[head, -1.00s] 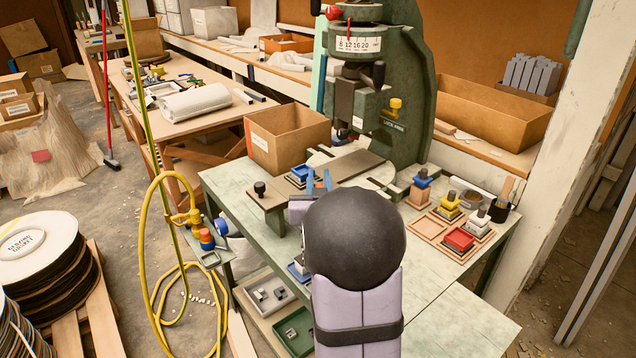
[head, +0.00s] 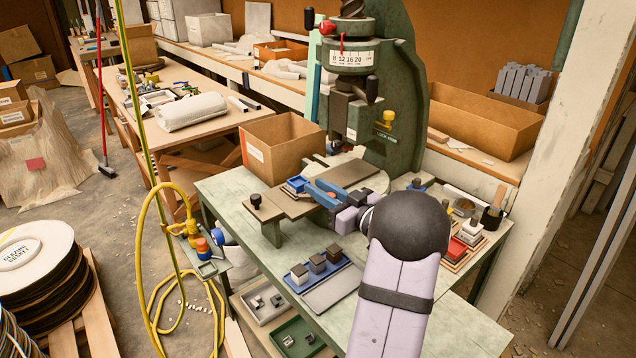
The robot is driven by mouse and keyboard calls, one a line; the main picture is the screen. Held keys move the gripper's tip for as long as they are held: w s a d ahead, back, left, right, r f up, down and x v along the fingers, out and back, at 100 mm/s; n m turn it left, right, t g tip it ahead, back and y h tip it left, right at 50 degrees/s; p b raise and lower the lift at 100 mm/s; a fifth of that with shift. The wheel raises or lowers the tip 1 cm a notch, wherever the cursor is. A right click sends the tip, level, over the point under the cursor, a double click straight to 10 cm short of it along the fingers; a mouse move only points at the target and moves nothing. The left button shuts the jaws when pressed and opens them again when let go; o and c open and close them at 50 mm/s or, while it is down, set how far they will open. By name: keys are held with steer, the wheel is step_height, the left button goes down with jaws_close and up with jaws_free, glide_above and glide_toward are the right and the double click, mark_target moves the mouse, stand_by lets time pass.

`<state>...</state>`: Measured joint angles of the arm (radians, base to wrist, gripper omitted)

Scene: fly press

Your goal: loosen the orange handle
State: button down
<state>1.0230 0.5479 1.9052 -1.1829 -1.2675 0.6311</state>
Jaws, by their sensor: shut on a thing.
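The orange handle (head: 326,187) shows as a small strip at the green fly press's (head: 401,110) worktable. My gripper (head: 322,189), with blue fingers, reaches in from the right and is shut on the handle. The fingers hide most of the handle, and its pivot cannot be made out.
A cardboard box (head: 262,152) stands left of the press. A blue rack (head: 336,272) with several stamp blocks lies in front of my gripper. Pads and a pen cup (head: 491,217) are at the right. A yellow hose (head: 142,270) hangs left of the bench.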

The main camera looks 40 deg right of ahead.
steer(key=shift+w+d+r+n+g+y+p, duration=0.15)
steer(key=shift+n+g+y+p, duration=0.2)
steer(key=shift+n+y, duration=0.55)
steer(key=shift+s+d+f+n+g+y+p, duration=0.15)
steer(key=shift+n+y+p, duration=0.35)
steer(key=shift+y, duration=0.75)
steer(key=shift+w+d+r+n+g+y+p, duration=0.15)
steer(key=shift+n+g+y+p, duration=0.15)
steer(key=shift+n+y, duration=0.65)
steer(key=shift+y, duration=0.3)
steer(key=c, duration=1.6)
jaws_free()
steer(key=shift+a, duration=0.1)
steer(key=shift+o, duration=0.2)
steer(key=b+v, duration=0.1)
steer(key=v, duration=0.6)
